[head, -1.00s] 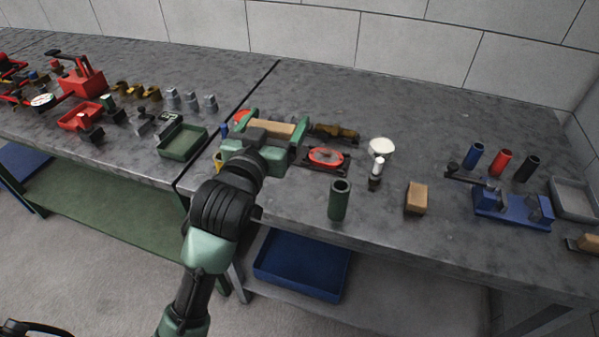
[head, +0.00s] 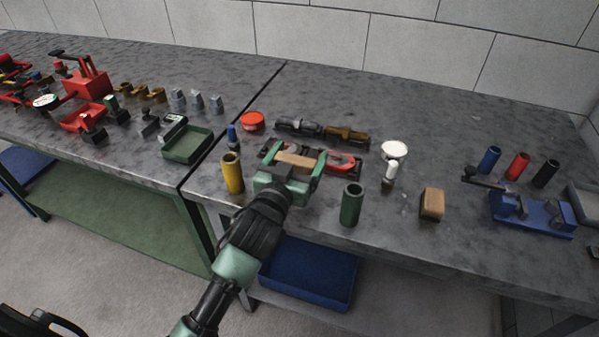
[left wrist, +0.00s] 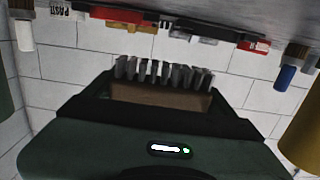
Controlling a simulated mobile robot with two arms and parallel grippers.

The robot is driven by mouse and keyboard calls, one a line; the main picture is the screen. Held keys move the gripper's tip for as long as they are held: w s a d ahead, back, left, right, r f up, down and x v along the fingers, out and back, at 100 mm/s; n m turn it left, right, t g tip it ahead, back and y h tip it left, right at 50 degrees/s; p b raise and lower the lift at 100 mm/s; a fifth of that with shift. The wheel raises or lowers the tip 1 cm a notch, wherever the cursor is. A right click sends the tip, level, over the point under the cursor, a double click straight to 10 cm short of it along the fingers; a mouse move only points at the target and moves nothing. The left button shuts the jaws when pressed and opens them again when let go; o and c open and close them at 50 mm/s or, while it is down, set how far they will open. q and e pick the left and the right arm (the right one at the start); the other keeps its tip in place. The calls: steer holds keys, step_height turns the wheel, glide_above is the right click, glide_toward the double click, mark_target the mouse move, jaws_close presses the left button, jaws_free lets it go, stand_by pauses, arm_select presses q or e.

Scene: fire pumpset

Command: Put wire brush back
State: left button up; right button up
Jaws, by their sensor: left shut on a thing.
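The wire brush is a wooden block (head: 296,161) with grey bristles. My left gripper (head: 294,159) is shut on it, one green finger at each end, over the front part of the right-hand bench. In the left wrist view the brush's wooden back (left wrist: 160,97) sits between the dark jaws, with its bristles (left wrist: 160,72) pointing towards the bench top, which shows at the top of that picture. The bristles look clear of the bench. The gripper partly covers a dark tray with a red oval item (head: 343,160). My right gripper is not in view.
A yellow cylinder (head: 232,173) stands left of the gripper and a green cylinder (head: 351,204) stands right. Behind are a red tin (head: 252,122) and dark and brass fittings (head: 322,130). A tan block (head: 432,204) and blue vise (head: 532,212) are further right. Bare bench lies between them.

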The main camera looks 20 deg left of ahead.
mark_target(300, 171)
arm_select(q)
step_height(300, 171, down, 4)
steer(key=shift+f+b, duration=0.15)
steer(key=shift+b, duration=0.15)
steer(key=shift+f, duration=0.2)
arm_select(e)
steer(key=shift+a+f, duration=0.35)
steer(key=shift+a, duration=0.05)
arm_select(q)
steer(key=shift+f, duration=0.15)
steer(key=o, duration=1.3)
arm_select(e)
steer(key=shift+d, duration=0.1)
